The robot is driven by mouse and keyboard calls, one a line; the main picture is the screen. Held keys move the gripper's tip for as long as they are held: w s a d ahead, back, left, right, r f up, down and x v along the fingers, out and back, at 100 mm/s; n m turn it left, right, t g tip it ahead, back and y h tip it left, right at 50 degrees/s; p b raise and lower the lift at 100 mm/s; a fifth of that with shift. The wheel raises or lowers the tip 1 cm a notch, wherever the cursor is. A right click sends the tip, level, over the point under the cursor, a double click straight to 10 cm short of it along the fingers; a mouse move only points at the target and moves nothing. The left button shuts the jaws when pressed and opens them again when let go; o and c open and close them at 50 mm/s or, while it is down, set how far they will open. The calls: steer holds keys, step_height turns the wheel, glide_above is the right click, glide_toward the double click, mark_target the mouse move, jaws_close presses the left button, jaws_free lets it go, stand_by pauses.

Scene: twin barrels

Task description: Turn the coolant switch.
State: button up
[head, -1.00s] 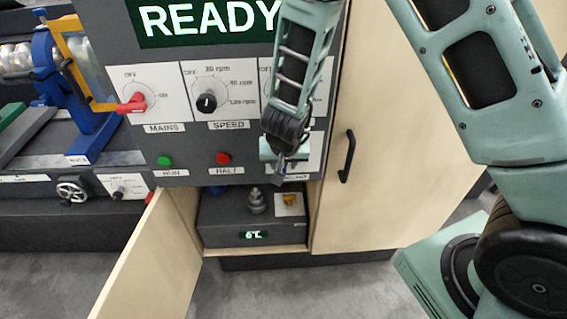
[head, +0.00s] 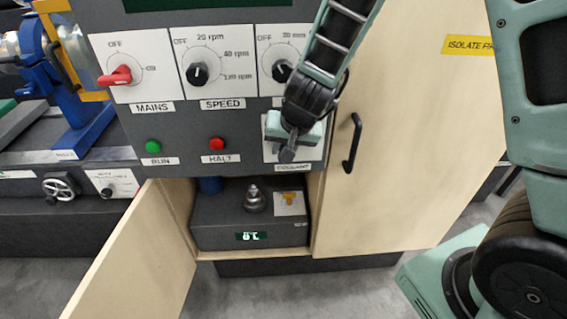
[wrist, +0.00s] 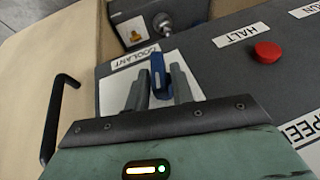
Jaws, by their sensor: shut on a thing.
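The coolant switch is a blue lever knob (wrist: 158,74) on a white plate (wrist: 180,72) labelled COOLANT, at the lower right of the grey control panel. In the wrist view my gripper (wrist: 160,92) has its two grey fingers on either side of the blue knob, shut on it. In the head view my gripper (head: 289,150) is in front of the coolant plate and hides the knob. The COOLANT label (head: 293,167) shows just below it.
The panel also carries a red MAINS switch (head: 120,76), a SPEED knob (head: 197,74), a green RUN button (head: 153,146) and a red HALT button (head: 216,143). A black door handle (head: 353,143) is close right of my gripper. An open cabinet door (head: 140,255) stands below left.

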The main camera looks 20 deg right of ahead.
steer(key=shift+d+f+m+t+y+b, duration=0.2)
steer(key=shift+y+b, duration=0.55)
steer(key=shift+b, duration=2.65)
steer(key=shift+f+m+t+y+b, duration=0.35)
steer(key=shift+y+b, duration=0.35)
steer(key=shift+b, duration=2.75)
steer(key=shift+d+f+m+t+y+b, duration=0.15)
steer(key=shift+t+y+b, duration=0.4)
steer(key=shift+b, duration=2.85)
steer(key=m+t+y+b, duration=0.1)
steer(key=y+b, duration=0.2)
steer(key=b, duration=0.8)
steer(key=t+y+b, duration=0.1)
steer(key=y+b, duration=0.1)
steer(key=b, duration=0.9)
steer(key=m+t+y+b, duration=0.1)
steer(key=t+y+b, duration=0.1)
steer(key=b, duration=0.9)
steer(key=shift+s+d+f+m+y, duration=0.15)
steer(key=shift+f+m+y, duration=0.15)
steer(key=shift+y, duration=0.5)
steer(key=shift+r+y+b, duration=0.25)
steer(key=shift+y+b, duration=0.05)
steer(key=shift+b, duration=0.4)
steer(key=o, duration=0.8)
steer(key=shift+t, duration=0.4)
steer(key=shift+r, duration=0.1)
